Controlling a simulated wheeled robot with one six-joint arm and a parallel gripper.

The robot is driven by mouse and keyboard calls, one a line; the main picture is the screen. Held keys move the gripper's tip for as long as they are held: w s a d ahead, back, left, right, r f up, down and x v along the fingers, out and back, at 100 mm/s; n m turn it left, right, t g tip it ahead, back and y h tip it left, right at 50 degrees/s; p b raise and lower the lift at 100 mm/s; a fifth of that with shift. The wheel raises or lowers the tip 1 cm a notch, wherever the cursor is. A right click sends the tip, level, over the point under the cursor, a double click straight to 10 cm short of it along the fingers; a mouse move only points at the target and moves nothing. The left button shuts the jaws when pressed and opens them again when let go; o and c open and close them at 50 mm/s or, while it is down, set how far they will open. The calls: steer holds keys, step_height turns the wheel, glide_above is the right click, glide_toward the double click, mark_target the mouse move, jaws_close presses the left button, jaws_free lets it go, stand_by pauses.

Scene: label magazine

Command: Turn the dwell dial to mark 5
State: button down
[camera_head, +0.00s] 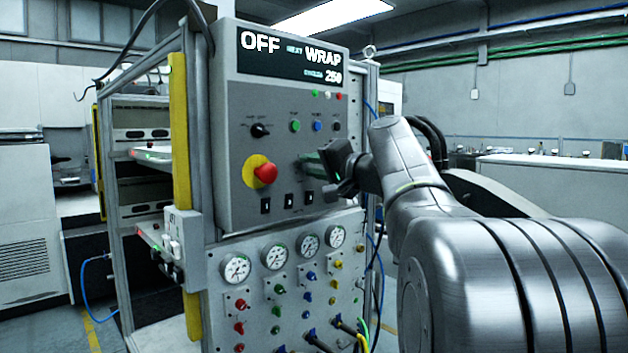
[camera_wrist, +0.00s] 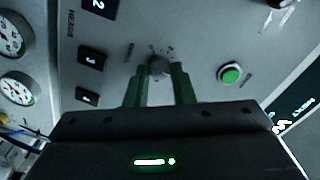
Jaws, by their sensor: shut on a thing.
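The dwell dial (camera_wrist: 159,66) is a small dark knob on the grey control panel (camera_head: 278,101). In the wrist view it sits between the tips of my gripper's two green fingers. My gripper (camera_wrist: 160,80) is shut on it. Small marks show around the dial, but they are too blurred to read, and I cannot tell which mark it points to. In the head view my gripper (camera_head: 312,163) reaches the panel from the right and hides the dial.
A red mushroom button (camera_head: 265,173) on a yellow plate is left of my gripper. A green button (camera_wrist: 230,73) is near the dial. Several dark switches (camera_head: 289,200) sit below. The display (camera_head: 290,58) reads OFF and WRAP. Gauges (camera_head: 310,244) and coloured knobs fill the lower panel.

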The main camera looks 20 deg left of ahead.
steer(key=shift+f+n+b, duration=0.15)
steer(key=shift+n+b, duration=0.25)
steer(key=shift+n, duration=0.2)
steer(key=c, duration=1.2)
jaws_free()
steer(key=shift+c, duration=0.2)
steer(key=shift+d, duration=0.1)
steer(key=v, duration=1.3)
steer(key=shift+d+p, duration=0.3)
